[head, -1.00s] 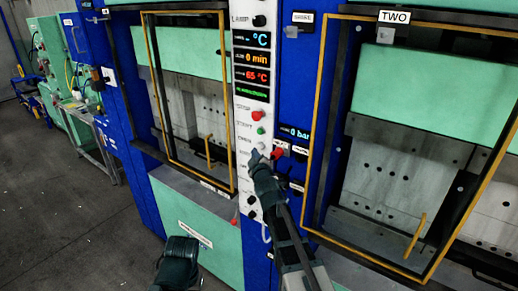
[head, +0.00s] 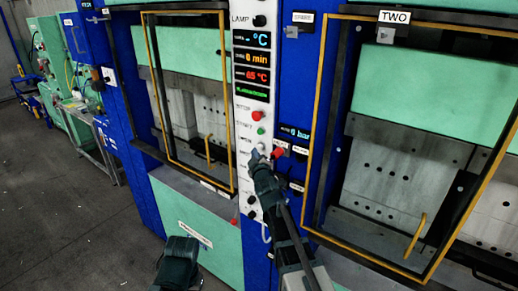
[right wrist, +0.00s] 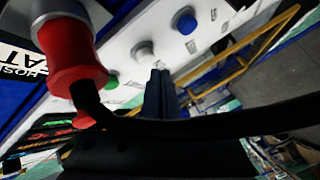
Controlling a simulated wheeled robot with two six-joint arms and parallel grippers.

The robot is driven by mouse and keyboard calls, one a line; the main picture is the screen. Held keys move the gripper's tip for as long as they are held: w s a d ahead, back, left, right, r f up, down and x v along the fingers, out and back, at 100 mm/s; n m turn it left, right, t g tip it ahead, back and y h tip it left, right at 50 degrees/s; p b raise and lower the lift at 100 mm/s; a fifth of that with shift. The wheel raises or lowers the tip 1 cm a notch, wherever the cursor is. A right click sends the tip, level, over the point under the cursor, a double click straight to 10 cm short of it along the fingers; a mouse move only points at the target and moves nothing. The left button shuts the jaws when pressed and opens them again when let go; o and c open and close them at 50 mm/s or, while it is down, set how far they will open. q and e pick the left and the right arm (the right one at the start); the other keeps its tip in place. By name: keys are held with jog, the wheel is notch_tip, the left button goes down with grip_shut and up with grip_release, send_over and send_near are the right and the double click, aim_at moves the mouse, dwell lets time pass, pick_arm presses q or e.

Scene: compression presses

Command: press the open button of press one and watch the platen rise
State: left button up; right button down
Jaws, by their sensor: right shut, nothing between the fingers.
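Press one is the left press, with a gold-framed guard (head: 233,110) and a green block (head: 190,63) above grey plates (head: 208,115). The white control panel (head: 243,190) stands between the presses. It carries a red button (head: 257,115) and a green button (head: 261,131). In the right wrist view a grey button (right wrist: 143,50) and a blue button (right wrist: 185,21) show. My right gripper (head: 257,155) is shut and empty at the panel, below the green button. In the wrist view its fingertips (right wrist: 160,75) are close to the grey button; I cannot tell whether they touch it. My left gripper (head: 180,250) is low; its jaws are unclear.
A red handle (head: 278,153) is close to the right of my right gripper; it looms large in the wrist view (right wrist: 72,65). The press labelled TWO (head: 394,16) stands at the right. A side table (head: 90,115) stands at the left. The floor at left is clear.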

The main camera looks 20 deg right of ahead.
jog(key=shift+w+d, duration=0.25)
jog(key=shift+d, duration=0.1)
